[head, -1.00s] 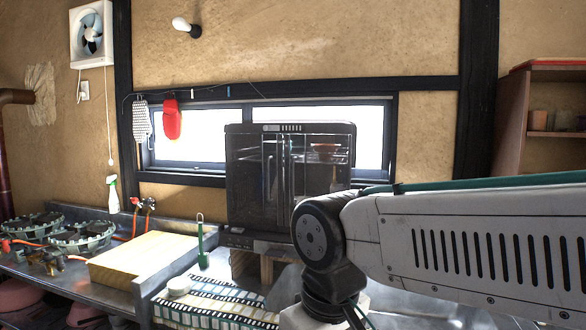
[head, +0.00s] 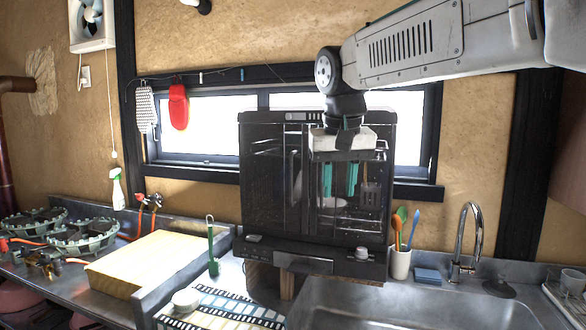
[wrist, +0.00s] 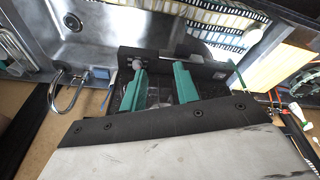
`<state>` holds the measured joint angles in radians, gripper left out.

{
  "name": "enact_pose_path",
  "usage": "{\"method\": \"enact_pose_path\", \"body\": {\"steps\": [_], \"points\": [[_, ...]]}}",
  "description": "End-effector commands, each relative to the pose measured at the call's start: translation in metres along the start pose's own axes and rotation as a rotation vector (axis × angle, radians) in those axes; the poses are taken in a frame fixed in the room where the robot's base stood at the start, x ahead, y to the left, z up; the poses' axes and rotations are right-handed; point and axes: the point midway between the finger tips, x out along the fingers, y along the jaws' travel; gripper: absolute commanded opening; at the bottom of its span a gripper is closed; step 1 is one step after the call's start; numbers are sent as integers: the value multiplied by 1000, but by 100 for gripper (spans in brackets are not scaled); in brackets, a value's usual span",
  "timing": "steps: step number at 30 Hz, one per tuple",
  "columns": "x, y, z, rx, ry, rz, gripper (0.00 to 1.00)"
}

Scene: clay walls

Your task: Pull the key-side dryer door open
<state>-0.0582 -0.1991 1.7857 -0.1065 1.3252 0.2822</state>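The dryer (head: 262,245) is a dark glass-fronted cabinet in front of the window, with two doors side by side. Its left door (head: 268,180) looks shut, and a vertical handle (head: 294,178) shows near the middle. The right door (head: 372,215) is partly hidden behind my gripper; I cannot tell whether it is fully shut. No key is clear enough to tell which side it marks. My gripper (head: 339,190) points down in front of the right half, its two green fingers apart. The wrist view shows the open gripper (wrist: 160,92) over the dryer's front ledge (wrist: 205,70), nothing visible between the fingers.
A sink (head: 400,305) with a tap (head: 466,245) lies at the front right. A utensil cup (head: 401,264) and a blue sponge (head: 428,275) stand right of the dryer. A green-handled tool (head: 212,250) and a yellow block (head: 145,262) are at left.

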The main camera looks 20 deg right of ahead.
Motion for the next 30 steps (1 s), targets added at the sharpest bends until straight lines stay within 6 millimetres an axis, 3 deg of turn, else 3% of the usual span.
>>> {"method": "enact_pose_path", "body": {"steps": [1, 6, 9, 12, 15, 20, 30], "points": [[-4, -11, -36, 23, 13, 6, 31], [-12, -41, -132, 114, 71, 23, 31], [-12, -56, -172, 158, 98, 27, 31], [-10, -66, -199, 190, 119, 30, 31], [-8, -72, -214, 210, 132, 30, 31], [3, -74, -221, 220, 136, 31, 31], [54, -72, -228, 219, 136, 31, 31]]}}
